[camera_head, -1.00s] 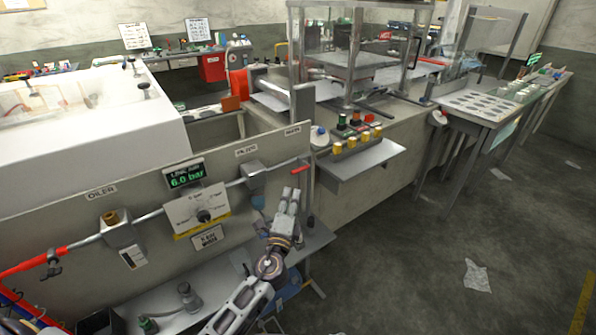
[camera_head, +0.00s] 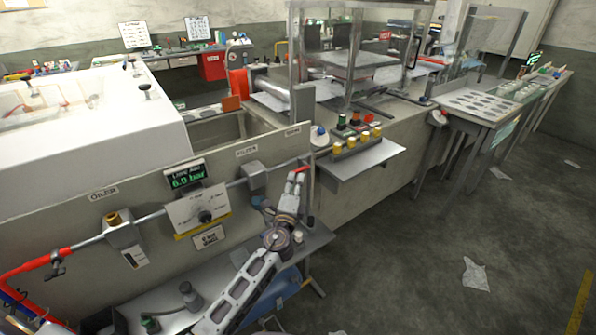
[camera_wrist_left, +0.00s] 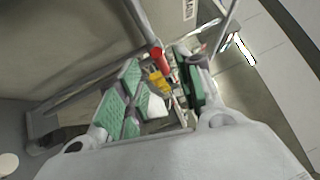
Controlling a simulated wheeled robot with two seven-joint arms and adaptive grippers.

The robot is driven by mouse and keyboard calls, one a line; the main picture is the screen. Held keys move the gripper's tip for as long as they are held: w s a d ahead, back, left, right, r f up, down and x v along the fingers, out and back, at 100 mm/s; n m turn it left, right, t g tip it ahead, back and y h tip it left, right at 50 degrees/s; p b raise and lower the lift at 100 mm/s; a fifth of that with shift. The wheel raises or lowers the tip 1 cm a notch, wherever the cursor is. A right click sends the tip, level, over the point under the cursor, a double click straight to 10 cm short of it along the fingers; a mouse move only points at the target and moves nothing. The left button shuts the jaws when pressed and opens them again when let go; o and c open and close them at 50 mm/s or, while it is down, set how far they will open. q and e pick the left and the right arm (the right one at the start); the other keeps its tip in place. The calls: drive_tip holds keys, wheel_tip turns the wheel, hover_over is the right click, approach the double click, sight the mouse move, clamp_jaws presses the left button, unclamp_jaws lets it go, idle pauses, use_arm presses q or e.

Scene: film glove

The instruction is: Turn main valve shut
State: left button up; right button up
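The main valve shows as a red lever (camera_head: 303,169) on the grey air pipe, at the right end of the panel under a small label. In the left wrist view the red lever (camera_wrist_left: 157,59) shows by the far end of the gap between the fingers. My left gripper (camera_head: 296,181) has its fingertips right at the lever in the head view. Its green-padded fingers (camera_wrist_left: 158,88) are apart, so it is open. I cannot tell whether a finger touches the lever. The valve body is partly hidden. My right gripper is not in view.
A display (camera_head: 187,173) on the panel reads 6.0 bar. A regulator plate (camera_head: 197,210) and a grey filter (camera_head: 256,178) sit left of the gripper. A shelf with several yellow buttons (camera_head: 351,144) juts out to the right. The floor at right is open, with scattered paper.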

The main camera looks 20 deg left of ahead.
sight(298, 171)
use_arm(q)
drive_tip(key=shift+w+a+r, duration=0.1)
drive_tip(key=shift+w+r, duration=0.05)
drive_tip(key=shift+w, duration=0.9)
drive_tip(key=shift+w+a+r, duration=0.15)
drive_tip(key=shift+w, duration=0.9)
drive_tip(key=shift+w+a+r, duration=0.1)
drive_tip(key=shift+w+r, duration=0.05)
drive_tip(key=shift+w, duration=0.9)
drive_tip(key=shift+c, duration=0.3)
clamp_jaws()
